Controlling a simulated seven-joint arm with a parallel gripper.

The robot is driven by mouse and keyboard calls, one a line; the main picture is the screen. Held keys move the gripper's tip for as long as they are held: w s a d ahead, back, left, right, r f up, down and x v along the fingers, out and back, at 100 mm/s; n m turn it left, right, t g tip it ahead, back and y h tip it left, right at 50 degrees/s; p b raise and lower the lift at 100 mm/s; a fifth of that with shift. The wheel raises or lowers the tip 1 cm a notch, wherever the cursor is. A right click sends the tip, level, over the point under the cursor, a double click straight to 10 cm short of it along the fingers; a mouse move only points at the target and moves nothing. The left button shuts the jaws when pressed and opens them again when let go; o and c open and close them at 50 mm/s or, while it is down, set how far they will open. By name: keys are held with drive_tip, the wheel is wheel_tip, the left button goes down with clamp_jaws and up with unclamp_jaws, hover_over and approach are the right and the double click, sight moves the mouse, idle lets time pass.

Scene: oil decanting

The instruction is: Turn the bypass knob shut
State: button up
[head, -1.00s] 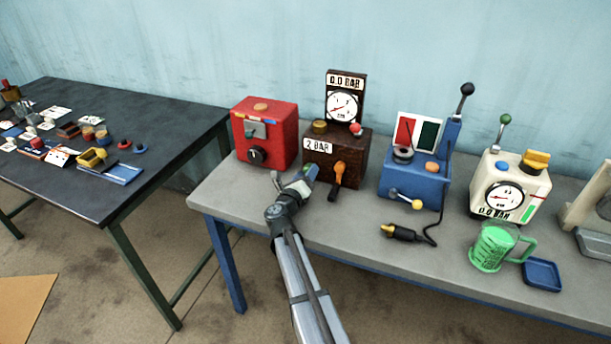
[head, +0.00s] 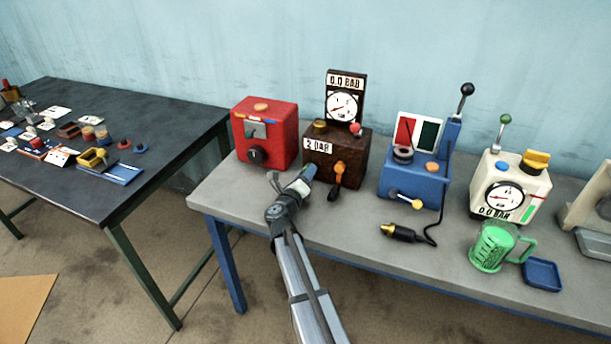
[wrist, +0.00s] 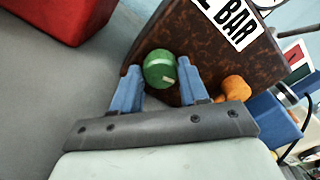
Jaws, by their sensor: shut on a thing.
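The brown box (head: 355,160) carries a "2 BAR" label, a dial reading 0.0 BAR and an orange-and-black lever (head: 340,172). A round green knob (wrist: 160,68) with a pale stripe sits low on its front, which I take as the bypass knob. My gripper (wrist: 160,80) has its blue fingers shut on the green knob, one on each side. In the head view, my gripper (head: 309,172) is at the box's lower left front, and the knob is mostly hidden behind it.
A red box (head: 280,148) stands just left of the brown box. A blue unit (head: 410,178) with a lever stands to the right, with a black cable plug (head: 400,232) in front. Further right are a cream gauge unit (head: 510,185) and a green jug (head: 492,248).

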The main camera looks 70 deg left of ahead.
drive_tip(key=o, duration=1.1)
drive_tip(key=shift+c, duration=0.2)
drive_tip(key=v, duration=1.4)
